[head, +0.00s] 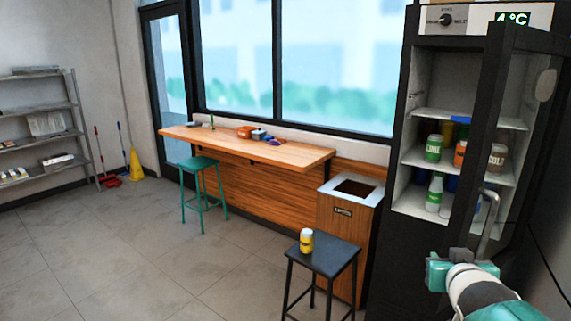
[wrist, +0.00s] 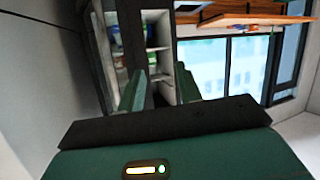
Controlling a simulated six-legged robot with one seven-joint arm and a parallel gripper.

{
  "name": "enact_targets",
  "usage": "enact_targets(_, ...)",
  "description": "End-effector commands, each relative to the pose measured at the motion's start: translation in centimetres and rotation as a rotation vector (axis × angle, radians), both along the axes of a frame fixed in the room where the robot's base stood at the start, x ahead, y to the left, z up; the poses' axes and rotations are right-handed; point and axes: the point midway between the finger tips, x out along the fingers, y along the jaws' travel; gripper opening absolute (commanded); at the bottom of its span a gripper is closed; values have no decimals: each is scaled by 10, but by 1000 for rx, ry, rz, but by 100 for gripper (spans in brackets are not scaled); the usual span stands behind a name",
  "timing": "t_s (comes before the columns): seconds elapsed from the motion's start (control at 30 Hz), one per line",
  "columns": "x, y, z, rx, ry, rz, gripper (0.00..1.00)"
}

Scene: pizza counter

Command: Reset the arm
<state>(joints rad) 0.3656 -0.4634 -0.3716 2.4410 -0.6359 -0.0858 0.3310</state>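My gripper (wrist: 160,88) shows in the wrist view with its two green fingers apart and nothing between them. In the head view my arm reaches in at the lower right, in front of the fridge (head: 392,235). I cannot make out the fingertips there. The fridge door (head: 474,150) stands open, and its curved handle (head: 487,222) is close above my arm. I cannot tell whether they touch. The wrist view is strongly tilted, with the fridge shelves (wrist: 157,45) beyond the fingers.
A green stool (head: 198,165) stands at the counter. The floor at left is clear up to a metal shelf (head: 40,108).

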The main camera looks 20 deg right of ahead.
Motion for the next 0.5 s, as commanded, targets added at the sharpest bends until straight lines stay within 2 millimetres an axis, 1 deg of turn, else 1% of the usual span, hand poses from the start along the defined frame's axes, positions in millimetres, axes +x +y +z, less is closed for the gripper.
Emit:
enact_targets(0.03, 8, 30, -3, 32, 44, 32, 35)
enact_targets(0.07, 10, 46, -7, 56, 79, 48, 35)
enact_targets(0.1, 12, 70, -12, 85, 128, 74, 35)
enact_targets(0.17, 11, 108, -21, 131, 207, 123, 35)
enact_targets(0.2, 8, 134, -27, 159, 264, 160, 35)
enact_targets(0.27, -1, 174, -36, 196, 353, 225, 35)
enact_targets(0.3, -9, 199, -41, 218, 408, 269, 35)
enact_targets(0.4, -31, 250, -52, 258, 536, 372, 35)
enact_targets(0.5, -52, 283, -59, 281, 626, 447, 35)
